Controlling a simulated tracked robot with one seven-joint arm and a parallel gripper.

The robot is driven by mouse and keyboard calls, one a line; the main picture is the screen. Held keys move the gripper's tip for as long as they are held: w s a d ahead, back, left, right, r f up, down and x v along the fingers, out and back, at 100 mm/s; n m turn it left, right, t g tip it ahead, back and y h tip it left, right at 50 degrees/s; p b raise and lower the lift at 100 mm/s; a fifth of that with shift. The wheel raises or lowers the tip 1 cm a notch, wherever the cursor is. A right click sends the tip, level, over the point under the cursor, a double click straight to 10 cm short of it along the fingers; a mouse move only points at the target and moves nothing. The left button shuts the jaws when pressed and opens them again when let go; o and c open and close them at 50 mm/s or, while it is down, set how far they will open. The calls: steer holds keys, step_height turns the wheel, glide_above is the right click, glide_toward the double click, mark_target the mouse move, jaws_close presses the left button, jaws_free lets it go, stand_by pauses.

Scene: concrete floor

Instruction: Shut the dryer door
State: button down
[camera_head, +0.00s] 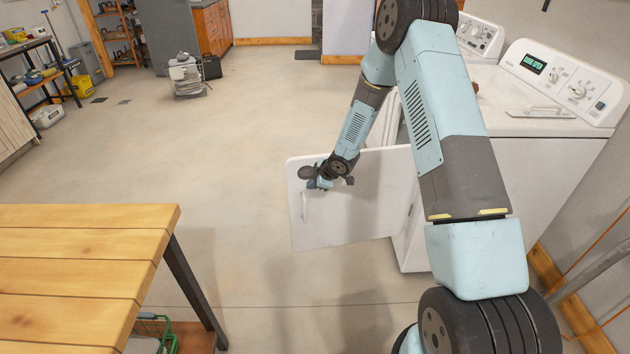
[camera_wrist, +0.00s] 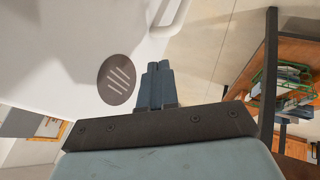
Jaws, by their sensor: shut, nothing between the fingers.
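The white dryer (camera_head: 520,150) stands at the right, with a lit green display and knobs on its top panel. Its door (camera_head: 365,215) is open, standing out to the left from the dryer's front. A white handle (camera_head: 304,207) is near the door's free edge. My gripper (camera_head: 318,184) is shut and empty, near the upper free corner of the door. In the wrist view the shut fingers (camera_wrist: 158,75) lie close over the white door surface (camera_wrist: 70,40), beside a dark round patch with light stripes (camera_wrist: 117,79). I cannot tell whether they touch it.
A wooden table (camera_head: 80,255) stands at the lower left, with a green wire basket (camera_head: 155,330) below. A second white machine (camera_head: 478,38) is behind the dryer. Shelves (camera_head: 35,75) stand far left. Open concrete floor (camera_head: 230,150) lies left of the door.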

mark_target(304, 182)
steer(key=shift+w+a, duration=0.15)
steer(key=shift+w, duration=0.85)
steer(key=shift+w+a, duration=0.15)
steer(key=shift+w, duration=0.85)
